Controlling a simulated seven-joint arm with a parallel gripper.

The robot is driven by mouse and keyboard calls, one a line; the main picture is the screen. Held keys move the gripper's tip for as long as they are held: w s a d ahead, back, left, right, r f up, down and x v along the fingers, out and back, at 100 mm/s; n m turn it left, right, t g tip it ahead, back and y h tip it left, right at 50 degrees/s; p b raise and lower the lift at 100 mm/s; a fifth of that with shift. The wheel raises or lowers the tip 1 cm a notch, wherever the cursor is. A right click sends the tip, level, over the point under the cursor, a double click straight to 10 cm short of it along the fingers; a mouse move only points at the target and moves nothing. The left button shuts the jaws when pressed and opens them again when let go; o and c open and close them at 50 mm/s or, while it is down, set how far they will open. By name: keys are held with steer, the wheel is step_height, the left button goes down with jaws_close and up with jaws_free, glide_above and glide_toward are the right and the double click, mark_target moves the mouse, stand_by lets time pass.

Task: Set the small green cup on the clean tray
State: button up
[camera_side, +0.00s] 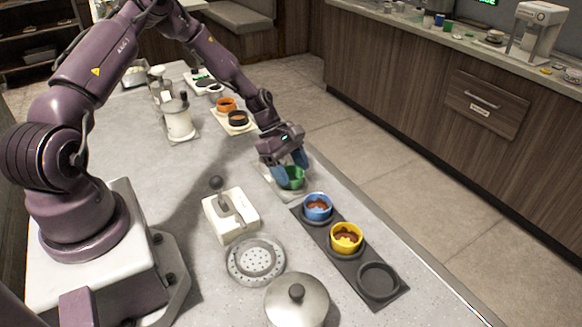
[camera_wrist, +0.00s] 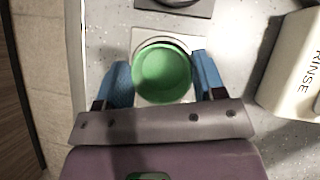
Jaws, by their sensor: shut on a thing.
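The small green cup (camera_side: 291,179) is between the blue fingers of my gripper (camera_side: 291,173). In the wrist view the green cup (camera_wrist: 162,74) looks empty and upright, with a finger against each side. My gripper (camera_wrist: 162,83) is shut on it. A pale square tray (camera_side: 270,183) lies under the cup, mostly hidden by my gripper and the cup. Its corner and a round well rim show around the cup in the wrist view (camera_wrist: 142,36). I cannot tell whether the cup touches the tray or hangs just above it.
A dark tray (camera_side: 327,240) in front holds a blue cup (camera_side: 317,207), a yellow cup (camera_side: 346,238) and an empty well (camera_side: 379,281). A white lever box (camera_side: 231,226), drain plate (camera_side: 256,260) and lidded pot (camera_side: 297,302) stand nearby. Another pale tray (camera_side: 242,128) holds orange and dark cups.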

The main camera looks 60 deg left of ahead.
steer(key=shift+f, duration=0.15)
steer(key=o, duration=1)
step_height(320, 180, up, 8)
stand_by(0.4)
